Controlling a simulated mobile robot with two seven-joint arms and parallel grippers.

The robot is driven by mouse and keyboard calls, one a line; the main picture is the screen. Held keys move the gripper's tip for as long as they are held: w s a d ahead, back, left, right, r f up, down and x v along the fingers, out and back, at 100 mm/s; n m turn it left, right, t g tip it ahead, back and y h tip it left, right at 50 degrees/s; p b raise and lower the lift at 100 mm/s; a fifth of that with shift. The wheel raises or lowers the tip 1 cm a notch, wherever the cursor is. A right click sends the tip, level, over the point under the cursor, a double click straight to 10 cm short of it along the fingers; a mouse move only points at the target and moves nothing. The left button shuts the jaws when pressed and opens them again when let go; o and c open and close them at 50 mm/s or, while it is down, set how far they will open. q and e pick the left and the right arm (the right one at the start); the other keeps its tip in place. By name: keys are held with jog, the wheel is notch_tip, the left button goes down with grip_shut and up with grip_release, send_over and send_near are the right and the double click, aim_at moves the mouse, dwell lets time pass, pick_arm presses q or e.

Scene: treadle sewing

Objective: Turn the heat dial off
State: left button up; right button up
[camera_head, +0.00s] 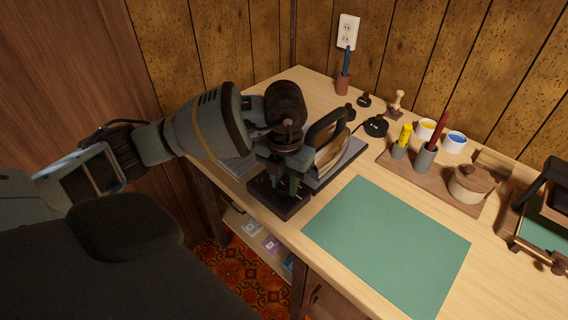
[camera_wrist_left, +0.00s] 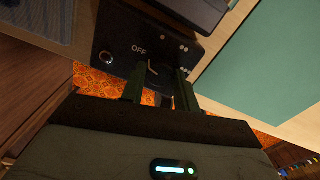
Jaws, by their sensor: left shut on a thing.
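The heat press, with its dark handle and plates, stands at the left end of the wooden table; its black control box (camera_head: 292,206) faces the table's front edge. In the left wrist view, the box's black panel (camera_wrist_left: 165,25) carries a white OFF label. The heat dial (camera_wrist_left: 152,69) is below the label, dark and partly hidden between the fingers; its exact setting is hard to read. My left gripper (camera_head: 280,186) is at the panel, with its fingers shut on the dial; it also shows in the left wrist view (camera_wrist_left: 160,80). My right gripper is out of view.
A green mat (camera_head: 390,243) lies flat right of the press. Behind it, a wooden tray (camera_head: 440,190) holds cups and a lidded pot (camera_head: 470,183). A stamp (camera_head: 396,104) and a black round item (camera_head: 375,126) stand near the press. Another dark-framed press (camera_head: 545,215) is at far right.

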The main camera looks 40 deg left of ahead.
aim_at(285, 185)
pick_arm(q)
jog(key=shift+w+r, duration=0.1)
jog(key=o, duration=1)
jog(key=shift+c, duration=0.2)
jog(key=shift+r, duration=3.9)
